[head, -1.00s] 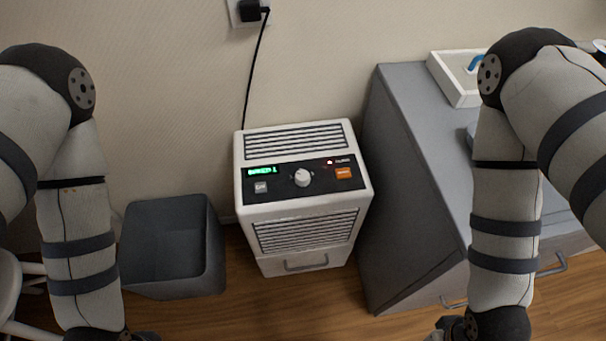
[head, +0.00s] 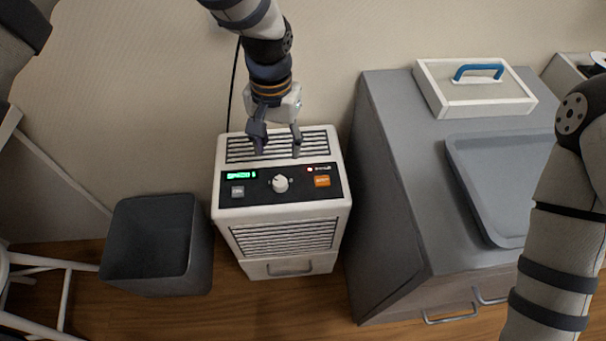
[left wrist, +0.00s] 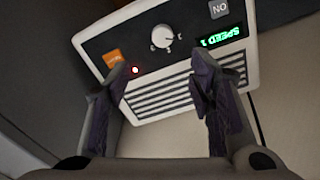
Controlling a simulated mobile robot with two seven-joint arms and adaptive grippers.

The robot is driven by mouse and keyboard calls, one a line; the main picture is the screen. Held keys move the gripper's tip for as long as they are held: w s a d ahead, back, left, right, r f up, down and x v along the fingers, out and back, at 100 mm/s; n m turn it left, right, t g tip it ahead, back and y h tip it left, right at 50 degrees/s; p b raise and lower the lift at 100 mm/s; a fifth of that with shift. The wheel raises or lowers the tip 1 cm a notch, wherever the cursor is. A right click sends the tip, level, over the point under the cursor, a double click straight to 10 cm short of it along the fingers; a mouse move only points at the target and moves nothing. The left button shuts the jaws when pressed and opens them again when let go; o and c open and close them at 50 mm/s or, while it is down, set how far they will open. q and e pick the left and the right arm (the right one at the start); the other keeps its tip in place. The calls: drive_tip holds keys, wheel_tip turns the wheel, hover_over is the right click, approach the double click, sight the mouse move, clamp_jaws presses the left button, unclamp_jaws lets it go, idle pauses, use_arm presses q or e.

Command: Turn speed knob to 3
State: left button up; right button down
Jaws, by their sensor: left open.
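The speed knob (head: 280,183) is a round white dial in the middle of the black control panel on top of a white appliance (head: 284,218). It also shows in the left wrist view (left wrist: 162,36), with small marks around it. The green display (left wrist: 221,36) appears upside down there and reads SPEED 1. My left gripper (head: 277,154) is open and empty over the rear top grille, its fingers pointing down, behind the knob and apart from it. In the left wrist view its two fingers (left wrist: 163,90) frame the panel from below. My right gripper is out of view.
A grey button (head: 238,191) and an orange button (head: 322,181) flank the knob. A dark bin (head: 152,268) stands left. At right, a grey cabinet (head: 400,150) carries a white box with a blue handle (head: 475,92) and a grey tray (head: 475,195).

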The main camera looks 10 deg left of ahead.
sight(280, 181)
use_arm(q)
drive_tip(key=f, duration=0.8)
drive_tip(key=f+b, duration=0.1)
drive_tip(key=f, duration=0.3)
drive_tip(key=shift+s+a+f, duration=0.1)
drive_tip(key=shift+s+a, duration=0.05)
drive_tip(key=shift+a, duration=0.1)
drive_tip(key=c, duration=1.2)
